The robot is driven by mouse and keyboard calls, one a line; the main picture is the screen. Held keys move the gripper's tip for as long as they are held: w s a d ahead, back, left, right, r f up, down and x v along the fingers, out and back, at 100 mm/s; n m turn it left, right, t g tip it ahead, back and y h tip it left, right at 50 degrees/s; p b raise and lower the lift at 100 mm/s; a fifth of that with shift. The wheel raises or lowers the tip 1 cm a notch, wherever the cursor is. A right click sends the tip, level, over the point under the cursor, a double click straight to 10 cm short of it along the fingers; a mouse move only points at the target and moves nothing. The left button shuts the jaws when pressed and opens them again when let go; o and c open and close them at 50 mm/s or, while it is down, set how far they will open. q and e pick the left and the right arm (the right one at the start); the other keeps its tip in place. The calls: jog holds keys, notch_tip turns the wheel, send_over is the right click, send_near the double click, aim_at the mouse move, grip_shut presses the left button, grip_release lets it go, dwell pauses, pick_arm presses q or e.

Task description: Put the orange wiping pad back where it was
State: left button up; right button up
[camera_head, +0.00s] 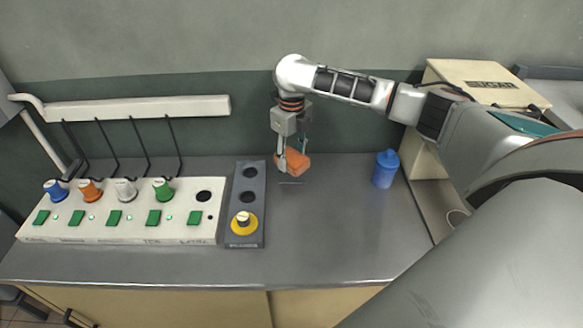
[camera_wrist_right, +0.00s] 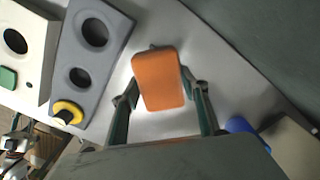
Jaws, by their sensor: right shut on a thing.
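The orange wiping pad (camera_head: 295,161) is held between the fingers of my right gripper (camera_head: 291,160), near the back of the grey counter. In the right wrist view the pad (camera_wrist_right: 158,80) shows as an orange block between the two fingers of my right gripper (camera_wrist_right: 160,98). A small dark mark shows on the counter just below the pad in the head view. I cannot tell for certain whether the pad touches the counter.
Left of the pad is a dark grey panel (camera_head: 249,178) with round holes and a yellow-ringed knob (camera_head: 244,223). Further left is a white panel (camera_head: 120,232) with coloured plugs and green switches. A blue bottle (camera_head: 385,169) stands to the right, near a beige machine (camera_head: 480,82). The front counter is clear.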

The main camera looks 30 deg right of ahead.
aim_at(292, 156)
notch_tip(292, 156, down, 4)
jog(key=shift+f+b, duration=0.1)
jog(key=shift+b, duration=0.25)
jog(key=o, duration=1.1)
jog(key=shift+f, duration=0.1)
jog(key=shift+c, duration=0.2)
notch_tip(292, 156, up, 12)
jog(key=shift+r+p, duration=0.2)
jog(key=shift+p, duration=0.95)
jog(key=shift+s, duration=0.1)
